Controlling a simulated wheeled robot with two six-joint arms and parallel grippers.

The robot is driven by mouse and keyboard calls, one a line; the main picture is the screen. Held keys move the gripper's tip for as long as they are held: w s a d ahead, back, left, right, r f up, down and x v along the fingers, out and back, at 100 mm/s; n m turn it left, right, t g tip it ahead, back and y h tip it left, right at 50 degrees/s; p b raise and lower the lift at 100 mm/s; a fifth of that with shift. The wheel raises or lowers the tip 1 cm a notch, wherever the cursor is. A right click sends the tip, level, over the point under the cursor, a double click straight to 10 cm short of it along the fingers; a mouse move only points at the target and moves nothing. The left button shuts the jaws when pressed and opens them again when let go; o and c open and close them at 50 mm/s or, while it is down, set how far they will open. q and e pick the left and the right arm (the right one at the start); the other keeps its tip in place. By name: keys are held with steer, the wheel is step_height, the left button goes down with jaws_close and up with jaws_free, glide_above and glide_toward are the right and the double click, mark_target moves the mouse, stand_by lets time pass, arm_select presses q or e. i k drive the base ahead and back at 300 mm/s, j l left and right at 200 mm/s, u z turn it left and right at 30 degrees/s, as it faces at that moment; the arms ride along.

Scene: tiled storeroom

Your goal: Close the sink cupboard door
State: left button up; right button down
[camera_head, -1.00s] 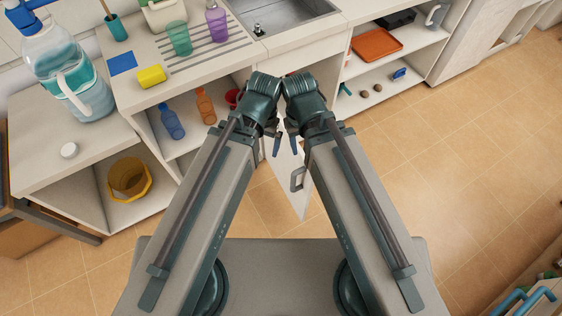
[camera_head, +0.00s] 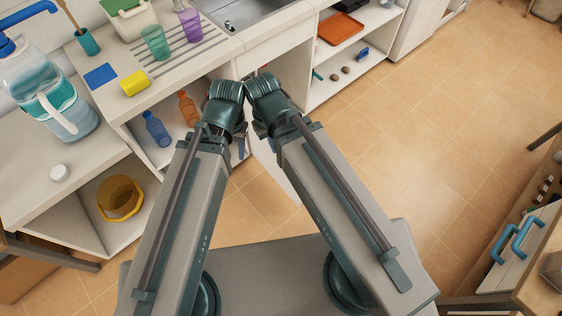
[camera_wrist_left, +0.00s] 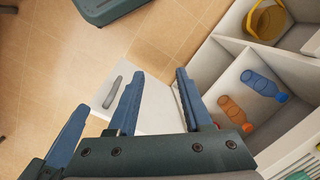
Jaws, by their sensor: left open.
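The sink cupboard door (camera_head: 274,181) is a white panel standing open below the sink (camera_head: 236,12). In the head view it shows between my two forearms, partly hidden by my right one. In the left wrist view the door (camera_wrist_left: 158,110) shows its grey handle (camera_wrist_left: 112,91) beyond the fingers. My left gripper (camera_head: 240,147) is open and empty near the door; its blue fingers also show in the left wrist view (camera_wrist_left: 157,98). I cannot tell whether they touch the door. My right gripper (camera_head: 271,143) is close beside the left one, and its jaw opening is not clear.
Open shelves left of the door hold a blue bottle (camera_head: 157,131), an orange bottle (camera_head: 188,108) and a yellow pot (camera_head: 119,198). Shelves to the right hold an orange tray (camera_head: 340,28). Blue handles (camera_head: 517,240) are at lower right. The tiled floor on the right is clear.

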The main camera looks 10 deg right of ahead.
mark_target(262, 150)
steer(key=k+j, duration=0.15)
steer(key=j, duration=0.2)
steer(key=k+j+z, duration=0.1)
steer(key=j, duration=0.25)
steer(key=k+j, duration=0.25)
steer(key=k+j+z, duration=0.1)
steer(key=j, duration=0.3)
